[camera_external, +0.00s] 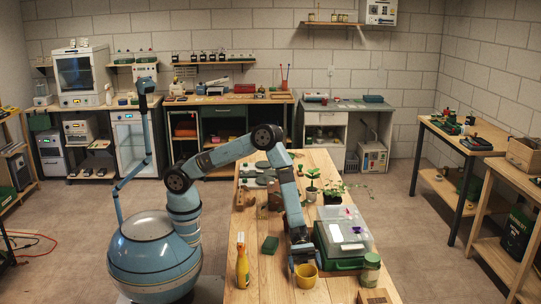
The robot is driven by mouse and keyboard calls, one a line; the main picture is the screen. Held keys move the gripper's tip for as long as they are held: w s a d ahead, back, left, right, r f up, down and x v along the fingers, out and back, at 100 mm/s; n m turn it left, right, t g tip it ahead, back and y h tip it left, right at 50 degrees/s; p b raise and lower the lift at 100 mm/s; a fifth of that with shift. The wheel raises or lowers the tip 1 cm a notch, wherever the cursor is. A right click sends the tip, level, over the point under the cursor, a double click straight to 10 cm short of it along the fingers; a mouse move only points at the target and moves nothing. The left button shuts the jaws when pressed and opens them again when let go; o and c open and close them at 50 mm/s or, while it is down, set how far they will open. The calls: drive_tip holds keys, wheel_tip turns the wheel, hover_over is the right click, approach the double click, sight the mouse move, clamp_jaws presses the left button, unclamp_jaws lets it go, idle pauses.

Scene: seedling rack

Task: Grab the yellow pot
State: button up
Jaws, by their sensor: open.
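The yellow pot (307,275) stands on the wooden table near its front end. It looks like a small round pot with an open top. My gripper (303,263) points down from the end of my arm, right above and at the rim of the pot. It is open. Its fingers are small and dark here, so I cannot tell whether they are around the pot's wall or just above it.
A green case with a clear lid (343,240) stands close to the right of the pot, with a jar (371,270) beside it. Seedlings (312,185) stand farther back on the table (268,284).

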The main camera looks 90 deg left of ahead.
sight(307, 273)
drive_tip(key=shift+d, duration=2.5)
drive_tip(key=shift+c, duration=0.3)
drive_tip(key=c, duration=0.8)
